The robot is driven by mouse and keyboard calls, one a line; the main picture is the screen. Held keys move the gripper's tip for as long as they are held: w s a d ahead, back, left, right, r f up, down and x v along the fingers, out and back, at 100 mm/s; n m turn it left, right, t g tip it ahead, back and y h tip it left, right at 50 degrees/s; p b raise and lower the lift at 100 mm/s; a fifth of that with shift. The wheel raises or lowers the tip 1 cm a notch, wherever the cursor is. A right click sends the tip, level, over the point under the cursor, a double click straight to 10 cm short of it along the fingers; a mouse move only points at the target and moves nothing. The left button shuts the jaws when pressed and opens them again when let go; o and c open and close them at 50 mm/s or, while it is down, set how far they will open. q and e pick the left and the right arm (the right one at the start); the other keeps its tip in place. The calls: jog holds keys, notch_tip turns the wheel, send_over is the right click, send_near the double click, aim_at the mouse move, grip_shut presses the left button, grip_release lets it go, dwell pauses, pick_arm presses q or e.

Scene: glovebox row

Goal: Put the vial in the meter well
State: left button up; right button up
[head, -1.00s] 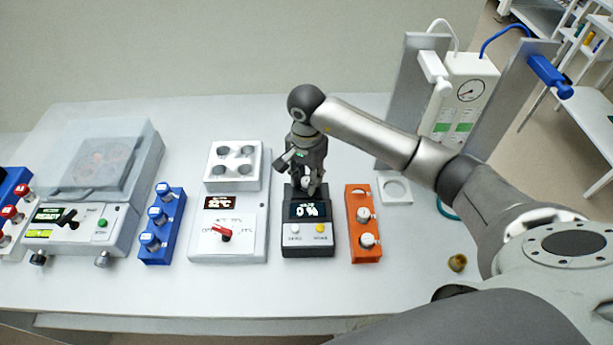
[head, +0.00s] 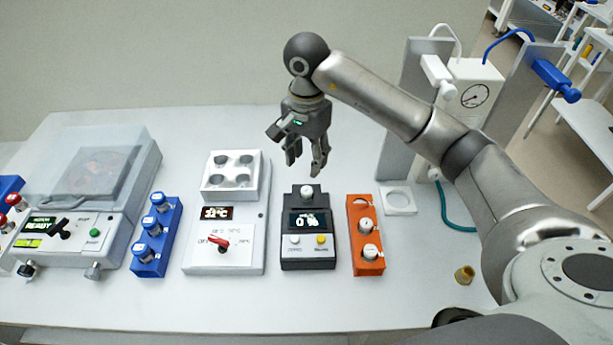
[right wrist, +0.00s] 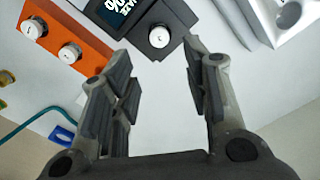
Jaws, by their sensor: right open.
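The vial shows as a white cap (head: 307,192) at the back of the dark meter (head: 308,264), upright in the meter's well. In the right wrist view the white vial cap (right wrist: 159,37) stands in the dark meter top (right wrist: 143,18), and its body is hidden below the cap. My right gripper (head: 306,172) is open and empty above and behind the meter, apart from the vial. In the right wrist view its two fingers (right wrist: 158,92) are spread with nothing between them. The meter display reads 0 %. My left gripper is not in view.
An orange rack (head: 368,262) with two capped vials stands right of the meter. A heater block (head: 225,259) with a red knob stands to the left, then a blue rack (head: 150,262) and a lidded machine (head: 88,215). A white square holder (head: 398,203) lies behind the orange rack.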

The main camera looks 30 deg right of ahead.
jog(key=shift+r, duration=1.1)
